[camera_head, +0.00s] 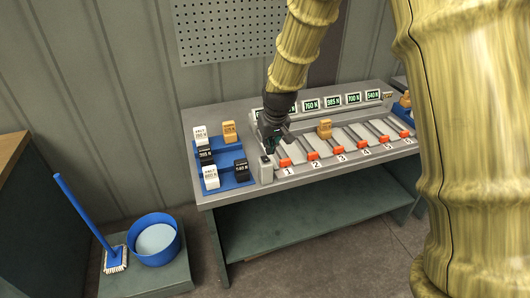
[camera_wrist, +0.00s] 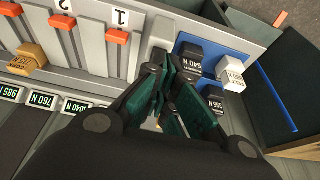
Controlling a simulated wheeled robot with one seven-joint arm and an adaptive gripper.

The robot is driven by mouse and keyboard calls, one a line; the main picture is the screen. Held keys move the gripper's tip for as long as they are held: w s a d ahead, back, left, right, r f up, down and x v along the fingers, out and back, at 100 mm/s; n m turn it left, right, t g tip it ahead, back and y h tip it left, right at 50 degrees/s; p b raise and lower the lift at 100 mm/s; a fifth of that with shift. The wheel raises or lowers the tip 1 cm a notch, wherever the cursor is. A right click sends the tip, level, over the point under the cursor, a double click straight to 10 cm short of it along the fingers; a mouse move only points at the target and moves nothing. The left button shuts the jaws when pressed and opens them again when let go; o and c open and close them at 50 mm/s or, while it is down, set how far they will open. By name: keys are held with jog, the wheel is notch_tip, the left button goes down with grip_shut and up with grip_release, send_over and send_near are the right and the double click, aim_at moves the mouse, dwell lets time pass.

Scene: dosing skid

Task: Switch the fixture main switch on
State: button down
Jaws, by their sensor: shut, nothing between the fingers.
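The fixture (camera_head: 340,167) is a grey bench unit with numbered lanes, orange sliders and lit displays. At its left end stands a small grey box (camera_head: 266,172) with a dark top, which looks like the main switch; it also shows in the wrist view as a pale grey block (camera_wrist: 162,30). Its on or off position cannot be made out. My gripper (camera_head: 269,149) is shut and empty, pointing down just above the box. In the wrist view my gripper (camera_wrist: 176,82) hides part of the box's near end; contact cannot be told.
A blue tray (camera_head: 226,164) with several white, black and orange blocks lies left of the fixture. An orange block (camera_head: 324,128) sits on a lane. A blue bucket (camera_head: 154,240) and a broom (camera_head: 88,216) stand on the left. My arm covers the right side.

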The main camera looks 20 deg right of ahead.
notch_tip(320, 180, up, 8)
jog(key=f, duration=0.1)
send_over(265, 159)
jog(key=s, duration=0.2)
jog(key=shift+w+r, duration=0.2)
jog(key=shift+r, duration=0.05)
jog(key=shift+f, duration=0.1)
jog(key=p+x, duration=0.2)
jog(key=x, duration=0.7)
jog(key=shift+w+d+f, duration=0.1)
jog(key=shift+w, duration=0.15)
jog(key=f, duration=0.1)
jog(key=s+f+p, duration=0.1)
jog(key=f, duration=0.1)
jog(key=shift+s+f, duration=0.25)
jog(key=shift+f, duration=0.35)
